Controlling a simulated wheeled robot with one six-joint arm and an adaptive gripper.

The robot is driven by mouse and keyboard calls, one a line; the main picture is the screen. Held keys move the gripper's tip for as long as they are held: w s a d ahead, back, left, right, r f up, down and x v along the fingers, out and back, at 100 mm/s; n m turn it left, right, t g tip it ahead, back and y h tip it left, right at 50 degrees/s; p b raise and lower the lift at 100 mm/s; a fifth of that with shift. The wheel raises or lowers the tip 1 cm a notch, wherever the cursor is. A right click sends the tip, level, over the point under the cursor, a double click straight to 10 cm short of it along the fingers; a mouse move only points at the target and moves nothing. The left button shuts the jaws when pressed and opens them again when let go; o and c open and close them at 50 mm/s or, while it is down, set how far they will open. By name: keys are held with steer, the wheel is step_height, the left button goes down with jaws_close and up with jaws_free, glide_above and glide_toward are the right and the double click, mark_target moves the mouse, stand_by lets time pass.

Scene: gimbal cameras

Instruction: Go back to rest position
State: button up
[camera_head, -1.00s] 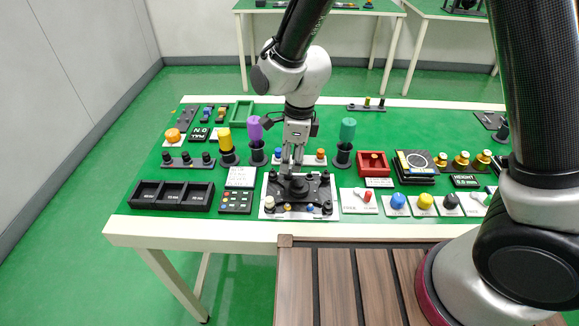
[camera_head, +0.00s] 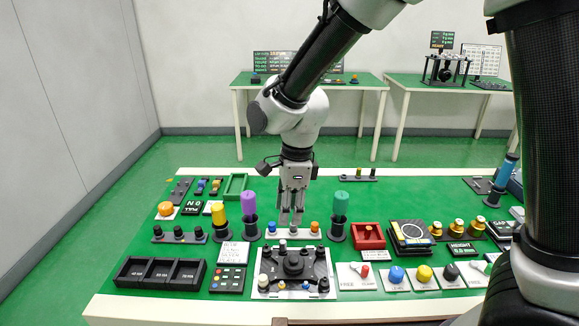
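My gripper (camera_head: 291,217) hangs from the arm, pointing down above the middle of the green table (camera_head: 400,201). Its fingers appear a little apart, with nothing seen between them. Behind and below it in the picture is a small white strip (camera_head: 275,233) with blue, white and orange knobs. Nearer the camera is a black fixture (camera_head: 293,264) with a dark round knob on a white plate. The gripper appears clear of the fixture. Any exact gap between the fingertips and the table is hard to tell.
Purple (camera_head: 248,205), yellow and teal (camera_head: 341,203) cylinders stand upright in dark holders on both sides of the gripper. A black three-compartment tray (camera_head: 160,273) lies at the front left. A red box (camera_head: 367,236) is to the right. The table behind the gripper has free room.

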steer(key=s+d+r+n+t, duration=0.1)
steer(key=s+d+r+n, duration=0.3)
steer(key=d, duration=0.8)
steer(key=s+d+r+n+t, duration=0.2)
steer(key=s+d+r+n, duration=0.3)
steer(key=d, duration=0.7)
steer(key=s+d+r+n+t+h, duration=0.1)
steer(key=s+d+r+n, duration=0.3)
steer(key=d, duration=0.9)
step_height(320, 180, up, 4)
steer(key=n, duration=0.3)
steer(key=shift+s+r, duration=0.15)
steer(key=shift+r, duration=0.1)
